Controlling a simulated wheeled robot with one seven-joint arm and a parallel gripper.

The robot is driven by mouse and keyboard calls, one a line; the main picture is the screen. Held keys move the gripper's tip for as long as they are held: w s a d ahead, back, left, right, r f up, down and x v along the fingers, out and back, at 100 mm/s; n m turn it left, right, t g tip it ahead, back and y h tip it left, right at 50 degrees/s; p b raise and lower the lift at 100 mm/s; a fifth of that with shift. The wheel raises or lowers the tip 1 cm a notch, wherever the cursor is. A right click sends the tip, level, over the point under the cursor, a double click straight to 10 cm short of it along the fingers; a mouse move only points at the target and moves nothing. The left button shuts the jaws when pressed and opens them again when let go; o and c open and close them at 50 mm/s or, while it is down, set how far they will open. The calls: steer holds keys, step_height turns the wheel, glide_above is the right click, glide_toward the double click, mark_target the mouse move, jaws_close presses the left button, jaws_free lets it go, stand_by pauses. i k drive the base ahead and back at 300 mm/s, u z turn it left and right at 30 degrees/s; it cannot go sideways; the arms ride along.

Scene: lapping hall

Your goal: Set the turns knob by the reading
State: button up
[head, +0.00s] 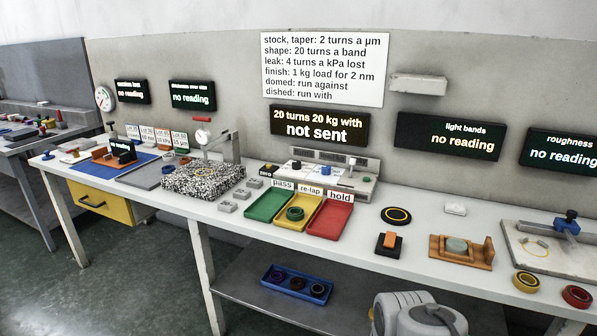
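The control box (335,186) stands at the back of the bench, with a dark knob (297,164), a blue knob (326,170) and a small lever (351,162) on top. I cannot read which one is the turns knob. The display (319,126) above it reads "20 turns 20 kg with" and "not sent". A wall sign (322,70) gives 2 turns a µm for stock and taper, 20 turns a band for shape, 4 turns a kPa lost for leak. The light bands display (449,137) and roughness display (562,150) show "no reading". My gripper is not in view.
Green pass (262,212), yellow re-lap (284,225) and red hold (330,222) trays sit before the box; a dark ring (295,213) lies in the yellow one. A speckled granite plate (203,180) stands left. A blue tray (297,284) of rings is on the lower shelf.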

mark_target(296, 164)
steer(key=k, duration=0.8)
steer(key=u, duration=1.1)
steer(key=i, duration=1.4)
steer(key=z, duration=0.45)
